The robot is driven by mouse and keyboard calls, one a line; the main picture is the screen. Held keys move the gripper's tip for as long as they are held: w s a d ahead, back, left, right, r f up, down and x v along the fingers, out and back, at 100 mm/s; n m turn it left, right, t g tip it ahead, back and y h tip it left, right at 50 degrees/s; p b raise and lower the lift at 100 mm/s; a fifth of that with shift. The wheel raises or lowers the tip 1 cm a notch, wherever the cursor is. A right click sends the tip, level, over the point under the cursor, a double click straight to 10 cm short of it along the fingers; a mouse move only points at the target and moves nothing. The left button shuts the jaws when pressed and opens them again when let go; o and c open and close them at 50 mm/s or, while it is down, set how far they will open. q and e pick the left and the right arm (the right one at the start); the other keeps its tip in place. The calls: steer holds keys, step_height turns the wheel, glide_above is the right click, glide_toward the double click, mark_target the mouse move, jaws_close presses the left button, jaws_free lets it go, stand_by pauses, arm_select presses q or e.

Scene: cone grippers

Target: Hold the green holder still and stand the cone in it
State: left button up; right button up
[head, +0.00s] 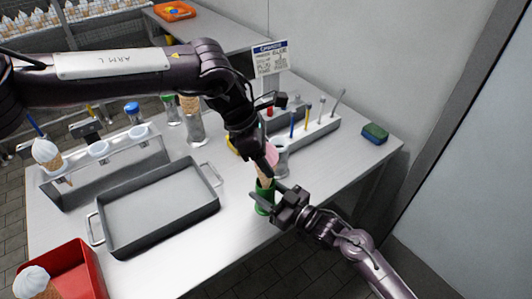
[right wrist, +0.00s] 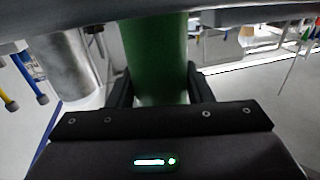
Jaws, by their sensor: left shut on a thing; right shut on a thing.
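The cone (head: 264,178), with a pink top (head: 272,155), points tip down at the mouth of the green holder (head: 264,208). I cannot tell how far its tip is inside. My left gripper (head: 266,164) is shut on the cone from above and hides part of it. The holder stands upright near the table's front edge. My right gripper (head: 274,196) is shut on the holder from the right. In the right wrist view the green holder (right wrist: 155,50) fills the gap between the fingers of my right gripper (right wrist: 158,92).
A metal cup (head: 281,160) stands just behind the holder. A grey tray (head: 160,212) lies to the left, with a red bin (head: 82,262) at the front left. A tool rack (head: 315,130) and a sponge (head: 375,132) are at the back right. The table right of the holder is mostly clear.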

arm_select(q)
steer(key=shift+f, duration=2)
steer(key=o, duration=0.8)
steer(key=v, duration=1.2)
arm_select(e)
steer(key=o, duration=1.4)
